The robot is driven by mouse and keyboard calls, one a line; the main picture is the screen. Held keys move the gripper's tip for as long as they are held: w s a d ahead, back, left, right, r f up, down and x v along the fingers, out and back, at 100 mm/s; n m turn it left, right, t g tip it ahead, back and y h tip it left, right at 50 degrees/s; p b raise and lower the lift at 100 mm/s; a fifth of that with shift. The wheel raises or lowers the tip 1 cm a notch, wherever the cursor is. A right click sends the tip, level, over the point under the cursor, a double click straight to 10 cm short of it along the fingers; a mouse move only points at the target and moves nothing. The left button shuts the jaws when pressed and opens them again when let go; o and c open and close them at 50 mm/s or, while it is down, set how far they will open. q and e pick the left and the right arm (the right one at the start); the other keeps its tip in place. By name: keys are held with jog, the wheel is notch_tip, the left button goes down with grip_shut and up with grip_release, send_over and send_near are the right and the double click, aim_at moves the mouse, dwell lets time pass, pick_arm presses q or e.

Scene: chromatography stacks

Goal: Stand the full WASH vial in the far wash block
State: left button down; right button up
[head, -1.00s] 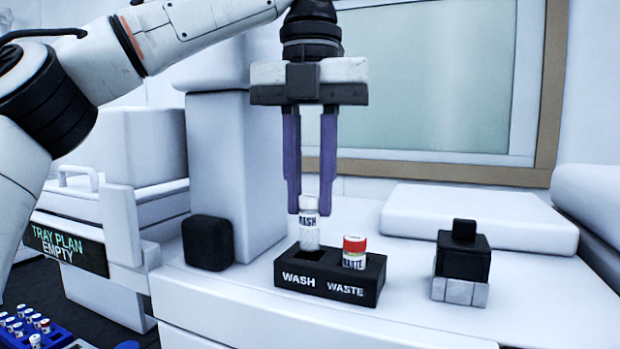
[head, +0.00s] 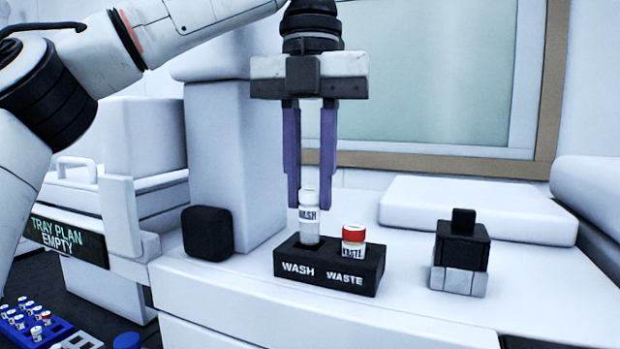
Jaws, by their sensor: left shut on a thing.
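The WASH vial (head: 309,224), white with a white cap and a dark-lettered label, is upright between the fingers of my left gripper (head: 310,203). The gripper points down and is shut on the vial's upper part. The vial is at the WASH slot of the black two-slot block (head: 326,278); its lower end meets the slot opening, and I cannot tell how deep it is. A red-capped WASTE vial (head: 353,241) stands in the WASTE slot to the right. My right gripper is not in view.
A black-and-white device (head: 461,255) stands right of the block, and a black rounded cube (head: 207,233) stands left. A low white slab (head: 480,210) lies behind. At lower left is a blue rack (head: 50,335) with several vials, near a "TRAY PLAN EMPTY" sign (head: 56,236).

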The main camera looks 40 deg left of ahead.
pick_arm(q)
jog(key=shift+f+b, duration=0.45)
jog(key=shift+f, duration=0.55)
jog(key=shift+f, duration=0.2)
jog(key=shift+f, duration=0.4)
jog(key=c, duration=1.1)
grip_release()
jog(key=shift+r+p, duration=0.7)
jog(key=shift+r, duration=2.8)
